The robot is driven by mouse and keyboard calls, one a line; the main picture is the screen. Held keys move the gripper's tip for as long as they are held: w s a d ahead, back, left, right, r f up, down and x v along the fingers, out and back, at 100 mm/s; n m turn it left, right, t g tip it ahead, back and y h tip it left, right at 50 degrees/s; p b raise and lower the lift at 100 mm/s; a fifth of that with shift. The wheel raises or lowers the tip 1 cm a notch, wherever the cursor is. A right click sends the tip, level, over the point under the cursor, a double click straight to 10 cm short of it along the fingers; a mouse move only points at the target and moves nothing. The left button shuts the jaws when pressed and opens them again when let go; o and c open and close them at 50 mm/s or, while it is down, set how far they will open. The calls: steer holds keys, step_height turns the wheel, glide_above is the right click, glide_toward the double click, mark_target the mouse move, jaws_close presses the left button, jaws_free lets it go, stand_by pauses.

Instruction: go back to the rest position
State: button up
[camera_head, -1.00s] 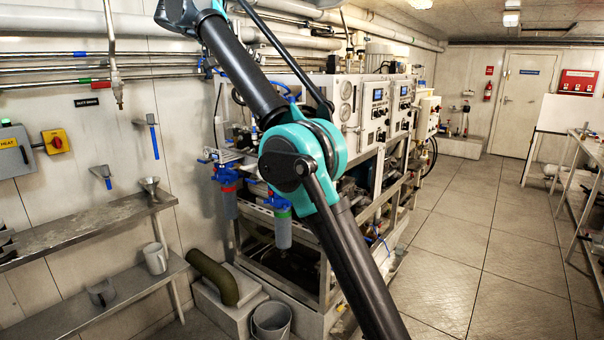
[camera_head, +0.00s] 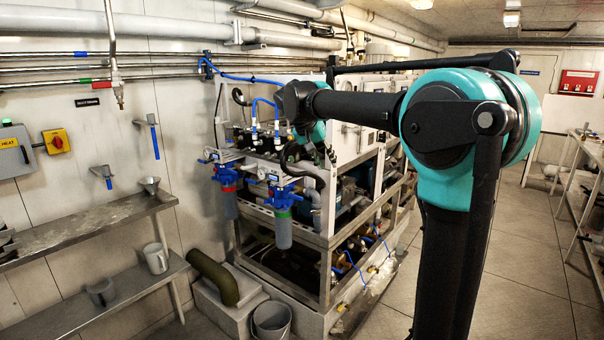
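My arm stands at the right in the head view, its large teal elbow at upper right. Its black forearm reaches left, nearly level, to a dark and teal wrist in front of the watermaker frame (camera_head: 312,240). My gripper (camera_head: 326,156) seems to be the small dark shape just below that wrist. Its fingers cannot be made out against the machine's dark parts, so whether it is open, shut or holding anything is unclear.
Two blue-topped filter housings (camera_head: 283,215) hang at the machine's front. Wall shelves (camera_head: 90,225) with a funnel and jugs stand at left. A bucket (camera_head: 271,321) is on the floor below. Open tiled floor (camera_head: 520,250) lies right, with a bench (camera_head: 590,150) beyond.

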steer(key=s+d+f+n+g+y, duration=0.1)
steer(key=s+d+f, duration=0.4)
steer(key=s+f, duration=0.3)
steer(key=s+d+f+n+y, duration=0.1)
steer(key=s+d+f+y, duration=0.1)
steer(key=s+d+f, duration=0.6)
steer(key=s+a+f+n+y, duration=0.1)
steer(key=s+f+y, duration=0.1)
steer(key=s+f, duration=1.3)
step_height(320, 180, down, 2)
steer(key=shift+s+f, duration=0.1)
steer(key=shift+s, duration=0.05)
